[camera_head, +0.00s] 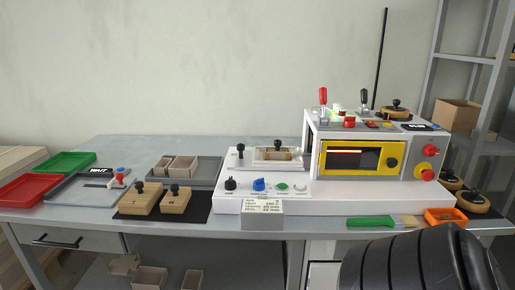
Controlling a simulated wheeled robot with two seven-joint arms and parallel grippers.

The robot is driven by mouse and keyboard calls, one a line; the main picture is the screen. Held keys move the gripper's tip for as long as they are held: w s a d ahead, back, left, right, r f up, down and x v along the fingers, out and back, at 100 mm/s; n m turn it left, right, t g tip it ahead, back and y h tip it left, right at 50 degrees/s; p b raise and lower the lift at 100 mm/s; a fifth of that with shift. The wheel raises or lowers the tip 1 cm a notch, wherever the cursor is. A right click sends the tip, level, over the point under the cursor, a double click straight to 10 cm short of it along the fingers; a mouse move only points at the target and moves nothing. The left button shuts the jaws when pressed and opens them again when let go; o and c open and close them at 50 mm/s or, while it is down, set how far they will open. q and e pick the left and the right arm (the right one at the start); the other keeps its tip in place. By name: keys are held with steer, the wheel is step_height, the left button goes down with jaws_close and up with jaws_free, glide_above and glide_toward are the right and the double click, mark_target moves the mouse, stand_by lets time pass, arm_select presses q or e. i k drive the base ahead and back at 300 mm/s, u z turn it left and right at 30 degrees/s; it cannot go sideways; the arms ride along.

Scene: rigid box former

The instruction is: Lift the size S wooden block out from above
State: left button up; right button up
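A wooden block with a black knob (289,154) sits in the white forming fixture (262,163) left of the machine. Its knob points up, and the fixture's sides partly hide the block. Two more wooden blocks with black knobs, a left one (139,203) and a right one (174,205), stand side by side on a black mat (206,207). No size letter is readable on any block, so I cannot tell by marking which is size S. Neither of my grippers is in view.
A white machine with a yellow-framed window (360,143) stands at the right. A small text sign (262,208) stands before the control knobs. Green (72,162) and red (30,188) trays lie at the left. My black ribbed arm part covers the bottom right.

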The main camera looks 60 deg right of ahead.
mark_target(278, 143)
steer(key=z, duration=0.65)
steer(key=i, duration=0.85)
steer(key=z, duration=0.9)
